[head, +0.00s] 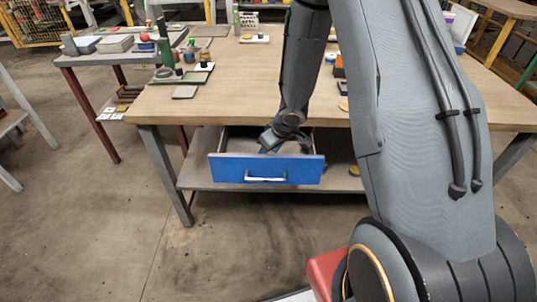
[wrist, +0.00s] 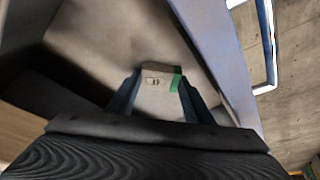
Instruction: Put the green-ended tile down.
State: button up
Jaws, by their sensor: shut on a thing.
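In the wrist view the green-ended tile (wrist: 157,92) is pale grey with a green strip along its right end and a small mark on its face. My gripper (wrist: 160,95) is shut on it, one dark finger on each side. The gripper and tile are inside the open blue drawer (wrist: 222,65), near its front panel. I cannot tell whether the tile touches the drawer floor. In the head view my gripper (head: 286,143) reaches into the blue drawer (head: 236,170), just behind its front; the tile is not clearly visible there.
The drawer hangs open under the wooden workbench (head: 240,105), its silver handle (head: 266,179) facing me. A lower shelf (head: 340,180) runs below. Tools and small items stand on the bench top, including a green stand (head: 163,50). The visible drawer floor (wrist: 110,40) around the tile looks bare.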

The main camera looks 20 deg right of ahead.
jog(key=o, duration=0.6)
jog(key=shift+f, duration=0.15)
jog(key=o, duration=0.5)
jog(key=s+d+r+m+h+p, duration=0.1)
jog(key=s+d+r+p, duration=0.15)
jog(key=r, duration=0.45)
jog(key=s+d+r+m+h+p, duration=0.1)
jog(key=s+r, duration=0.3)
jog(key=r, duration=0.2)
jog(key=s+d+r+m+h+p, duration=0.1)
jog(key=s+d+r+p, duration=0.15)
jog(key=r, duration=0.45)
jog(key=s+a+r+g, duration=0.1)
jog(key=s+a, duration=0.1)
jog(key=s, duration=0.3)
jog(key=s+a+r+m+g, duration=0.1)
jog(key=s+a+r, duration=0.1)
jog(key=s, duration=0.3)
jog(key=s+a+r+m+g+y, duration=0.1)
jog(key=s+a, duration=0.1)
jog(key=s, duration=0.3)
jog(key=shift+s+a+r, duration=0.2)
jog(key=shift+s+r, duration=0.15)
